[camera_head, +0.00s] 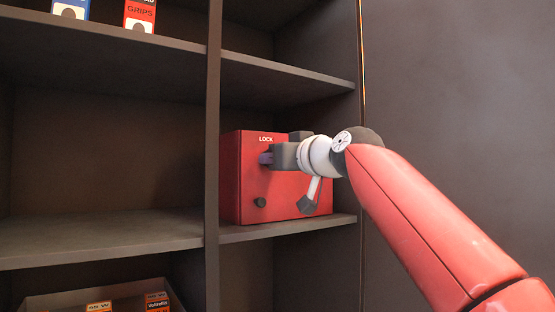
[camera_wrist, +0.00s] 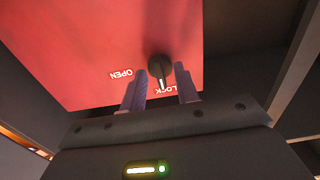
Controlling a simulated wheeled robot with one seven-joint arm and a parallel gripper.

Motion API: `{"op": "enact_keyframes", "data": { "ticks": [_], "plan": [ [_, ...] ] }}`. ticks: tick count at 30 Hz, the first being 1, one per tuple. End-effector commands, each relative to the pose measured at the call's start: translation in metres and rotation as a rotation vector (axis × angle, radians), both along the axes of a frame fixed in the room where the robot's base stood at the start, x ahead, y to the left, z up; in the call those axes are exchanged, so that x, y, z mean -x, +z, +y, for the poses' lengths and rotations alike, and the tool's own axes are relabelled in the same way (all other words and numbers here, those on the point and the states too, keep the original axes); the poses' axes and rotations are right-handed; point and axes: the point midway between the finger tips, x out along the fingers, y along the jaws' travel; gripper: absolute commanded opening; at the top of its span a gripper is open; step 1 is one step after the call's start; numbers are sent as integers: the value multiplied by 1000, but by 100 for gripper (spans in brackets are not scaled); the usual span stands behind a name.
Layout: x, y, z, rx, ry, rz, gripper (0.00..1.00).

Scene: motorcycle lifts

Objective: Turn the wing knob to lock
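A red box (camera_head: 240,180) stands on a shelf. In the wrist view its red face (camera_wrist: 95,50) carries the words OPEN (camera_wrist: 121,74) and LOCK (camera_wrist: 170,89), appearing upside down. The dark wing knob (camera_wrist: 159,67) is on that face; its white pointer points down in that view, beside LOCK. My gripper (camera_wrist: 160,72) is open, with its two purple-grey fingers apart on either side of the knob. Gaps show between knob and fingers; contact cannot be told. In the head view my gripper (camera_head: 265,158) is at the box front below LOCK and hides the knob.
The left shelf (camera_head: 95,238) is empty. Small cartons (camera_head: 140,15) stand top left.

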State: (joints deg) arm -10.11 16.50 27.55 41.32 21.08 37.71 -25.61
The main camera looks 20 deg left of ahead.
Motion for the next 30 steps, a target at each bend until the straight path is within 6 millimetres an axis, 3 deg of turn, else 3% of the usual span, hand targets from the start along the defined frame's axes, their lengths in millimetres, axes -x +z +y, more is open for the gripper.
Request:
{"op": "enact_keyframes", "data": {
  "ticks": [8, 21, 30],
  "plan": [
    [5, -1, -6, -1, -2, -2, 31],
    [47, -2, -56, 0, -2, 0, 31],
    [51, 0, -59, 0, 0, 0, 31]
  ]
}}
